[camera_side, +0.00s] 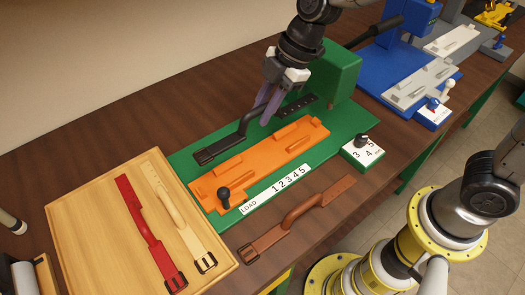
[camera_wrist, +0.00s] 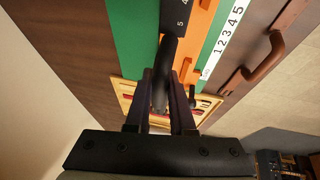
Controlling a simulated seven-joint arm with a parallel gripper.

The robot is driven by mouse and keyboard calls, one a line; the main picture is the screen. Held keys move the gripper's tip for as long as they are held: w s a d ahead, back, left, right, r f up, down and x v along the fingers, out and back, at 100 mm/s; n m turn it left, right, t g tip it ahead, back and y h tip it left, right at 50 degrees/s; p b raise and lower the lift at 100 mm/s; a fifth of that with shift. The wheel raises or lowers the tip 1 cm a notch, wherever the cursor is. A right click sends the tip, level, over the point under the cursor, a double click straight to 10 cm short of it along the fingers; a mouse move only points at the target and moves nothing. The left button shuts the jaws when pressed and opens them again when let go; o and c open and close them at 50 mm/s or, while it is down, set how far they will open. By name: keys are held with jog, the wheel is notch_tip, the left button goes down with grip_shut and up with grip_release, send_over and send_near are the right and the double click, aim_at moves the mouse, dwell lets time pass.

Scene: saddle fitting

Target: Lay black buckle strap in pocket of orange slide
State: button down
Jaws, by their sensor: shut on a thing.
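The black buckle strap (camera_side: 229,143) is in my gripper (camera_side: 268,108), with its buckle end at lower left and its holed end at upper right. My gripper is shut on the raised middle loop of the strap. In the side view the strap appears over the green base, behind the orange slide (camera_side: 262,157); its exact height is hard to tell. The orange slide has raised blocks along its edges and a black knob (camera_side: 223,194) at its near left end. The wrist view shows the strap (camera_wrist: 166,55) between the fingers (camera_wrist: 163,95), partly covering the orange slide (camera_wrist: 192,45).
A green press-like block (camera_side: 336,75) stands behind the slide on the green base (camera_side: 352,118). A wooden tray (camera_side: 85,235) at left holds a red strap (camera_side: 148,232) and a cream strap (camera_side: 178,212). A brown strap (camera_side: 298,216) lies in front. A selector box (camera_side: 362,153) stands at right.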

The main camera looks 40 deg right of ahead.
jog(key=s, duration=0.2)
send_near(258, 157)
jog(key=x, duration=0.5)
jog(key=shift+f, duration=0.1)
jog(key=c, duration=0.8)
grip_release()
jog(key=shift+o, duration=0.2)
jog(key=shift+d+r, duration=0.1)
jog(key=shift+r, duration=0.3)
jog(key=v, duration=1.1)
jog(key=shift+d+r, duration=0.2)
